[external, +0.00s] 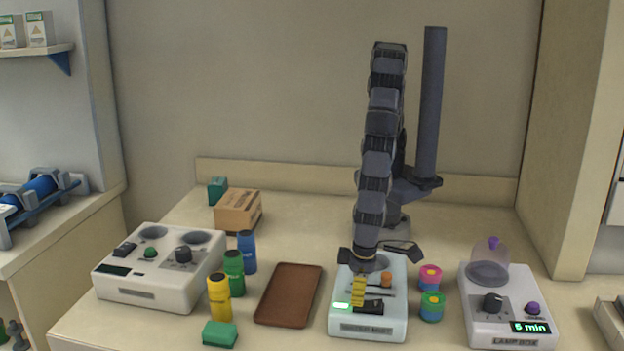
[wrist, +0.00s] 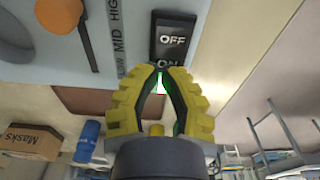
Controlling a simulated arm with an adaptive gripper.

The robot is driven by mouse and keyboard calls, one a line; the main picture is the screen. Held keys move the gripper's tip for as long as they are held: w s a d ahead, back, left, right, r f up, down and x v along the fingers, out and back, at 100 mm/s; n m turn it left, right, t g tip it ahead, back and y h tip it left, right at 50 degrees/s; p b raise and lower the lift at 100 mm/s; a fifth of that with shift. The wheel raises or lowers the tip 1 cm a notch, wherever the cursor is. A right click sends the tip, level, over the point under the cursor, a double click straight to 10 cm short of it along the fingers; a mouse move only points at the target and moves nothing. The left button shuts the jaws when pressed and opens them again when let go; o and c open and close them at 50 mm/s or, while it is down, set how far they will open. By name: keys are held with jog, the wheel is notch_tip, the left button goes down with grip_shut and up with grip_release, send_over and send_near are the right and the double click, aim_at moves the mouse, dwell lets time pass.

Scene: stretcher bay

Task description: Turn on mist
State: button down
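The mist box (external: 368,328) is a white unit at the front of the counter, with a label on its front that is hard to read. Its black rocker switch (external: 369,307) also shows in the wrist view (wrist: 174,36), marked OFF and ON. A slider marked with levels including MID and HIGH (wrist: 84,25) is beside it. A small green light (external: 342,305) glows on the panel. My gripper (external: 357,299) points down over the box, yellow fingertips together and empty. In the wrist view the tips (wrist: 161,71) are by the ON end; contact cannot be told.
An orange knob (external: 386,280) sits on the mist box. A brown tray (external: 289,295) and several bottles (external: 234,273) stand to the left. Stacked coloured rings (external: 432,306) and the lamp box (external: 507,310) are to the right. Another white unit (external: 160,268) is at far left.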

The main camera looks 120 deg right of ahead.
jog(key=shift+r, duration=0.15)
jog(key=shift+r, duration=0.7)
notch_tip(320, 180, up, 14)
jog(key=w+d, duration=0.1)
jog(key=shift+w+d, duration=0.25)
jog(key=shift+w, duration=0.05)
jog(key=shift+f, duration=0.1)
dwell(0.5)
jog(key=s+d+r+n+g, duration=0.15)
jog(key=s+d+r, duration=0.25)
jog(key=d, duration=0.5)
jog(key=s+d+r+n, duration=0.2)
jog(key=s+d+r, duration=0.1)
jog(key=d, duration=0.6)
jog(key=s+d+n, duration=0.2)
jog(key=s+d, duration=0.1)
jog(key=s, duration=0.4)
jog(key=s+d+r+n, duration=0.1)
jog(key=s+d+n, duration=0.2)
jog(key=s, duration=0.3)
jog(key=shift+s+d+g+y, duration=0.3)
jog(key=shift+s+g, duration=0.05)
jog(key=shift+g, duration=0.1)
